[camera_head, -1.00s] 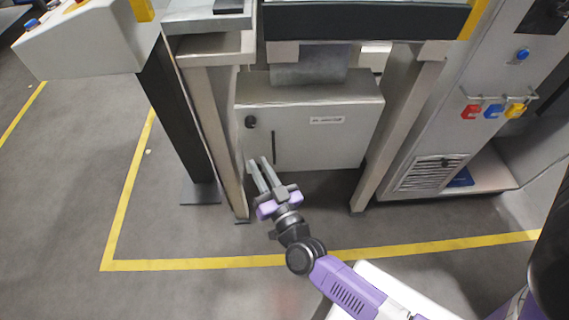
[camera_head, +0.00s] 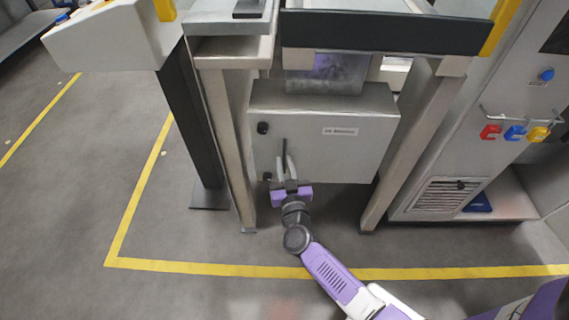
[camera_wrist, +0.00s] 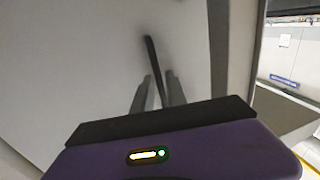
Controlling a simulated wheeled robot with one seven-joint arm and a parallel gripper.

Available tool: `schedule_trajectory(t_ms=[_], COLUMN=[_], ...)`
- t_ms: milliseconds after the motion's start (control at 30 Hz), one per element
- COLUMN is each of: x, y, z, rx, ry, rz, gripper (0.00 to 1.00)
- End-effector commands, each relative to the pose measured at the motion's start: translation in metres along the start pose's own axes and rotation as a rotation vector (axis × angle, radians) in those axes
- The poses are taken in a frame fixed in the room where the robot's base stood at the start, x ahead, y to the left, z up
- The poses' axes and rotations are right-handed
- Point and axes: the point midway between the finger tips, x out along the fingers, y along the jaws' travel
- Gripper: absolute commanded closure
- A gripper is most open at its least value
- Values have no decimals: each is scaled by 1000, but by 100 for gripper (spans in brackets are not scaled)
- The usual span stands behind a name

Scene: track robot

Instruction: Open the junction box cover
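The grey junction box (camera_head: 350,153) is under the machine bench, and its front cover looks shut. A dark vertical bar handle (camera_head: 284,149) is on the cover's left part, with a round black knob (camera_head: 263,128) above and left of it. My gripper (camera_head: 285,165) is at the lower part of the handle. In the wrist view the handle (camera_wrist: 152,62) runs down between the two fingers (camera_wrist: 158,90), which are apart on either side of it. I cannot tell whether either finger touches it.
Bench legs stand left (camera_head: 228,150) and right (camera_head: 407,145) of the box. A grey cabinet (camera_head: 455,140) with red, blue and yellow padlocks is at the right. Yellow floor tape (camera_head: 200,268) borders the area. Open floor lies in front and at the left.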

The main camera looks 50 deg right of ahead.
Motion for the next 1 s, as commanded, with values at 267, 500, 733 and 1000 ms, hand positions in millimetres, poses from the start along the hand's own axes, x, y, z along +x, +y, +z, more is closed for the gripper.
schedule_trajectory(t_ms=[267,500,733,1000], x=[10,9,9,9], y=[1,0,0,0], z=[0,0,0,0], rx=[1,1,1,1], ry=[-1,-1,0,0], rz=[1,0,0,0], gripper=[83,100,100,100])
